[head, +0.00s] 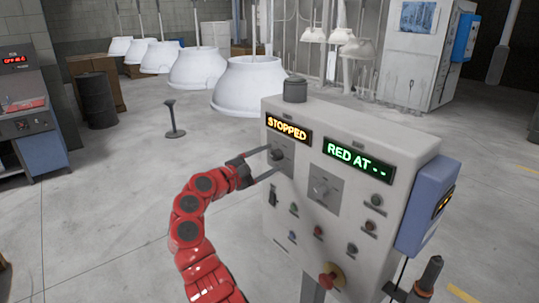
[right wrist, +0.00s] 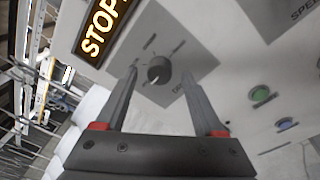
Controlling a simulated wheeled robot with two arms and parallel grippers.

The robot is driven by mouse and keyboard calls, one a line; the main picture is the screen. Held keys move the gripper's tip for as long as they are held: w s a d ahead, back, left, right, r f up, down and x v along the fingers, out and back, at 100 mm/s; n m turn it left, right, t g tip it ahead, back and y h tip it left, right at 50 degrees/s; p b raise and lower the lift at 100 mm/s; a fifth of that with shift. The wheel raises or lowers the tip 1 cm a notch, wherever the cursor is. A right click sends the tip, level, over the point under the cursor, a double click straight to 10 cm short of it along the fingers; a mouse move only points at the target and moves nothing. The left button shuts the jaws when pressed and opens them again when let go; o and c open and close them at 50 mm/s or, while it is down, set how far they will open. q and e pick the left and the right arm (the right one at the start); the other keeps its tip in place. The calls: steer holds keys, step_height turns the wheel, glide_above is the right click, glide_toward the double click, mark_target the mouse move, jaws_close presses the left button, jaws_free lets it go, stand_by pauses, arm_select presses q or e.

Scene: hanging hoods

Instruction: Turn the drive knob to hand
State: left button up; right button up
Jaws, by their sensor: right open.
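The drive knob is the dark round knob (head: 278,154) on a grey square plate under the orange "STOPPED" display. In the right wrist view the knob (right wrist: 159,70) shows a small pale mark on its lower left side. Small labels surround it, mostly too blurred to read. My right gripper (head: 270,161) is open in front of the plate. In the right wrist view the fingertips of the right gripper (right wrist: 160,74) lie on either side of the knob, with gaps between. I cannot tell how far they reach around it. My left gripper is not in view.
White hoods (head: 253,85) hang behind. A stool-like stand (head: 174,119) stands on open floor at left.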

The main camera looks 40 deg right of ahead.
steer(key=shift+d, duration=0.35)
jaws_close()
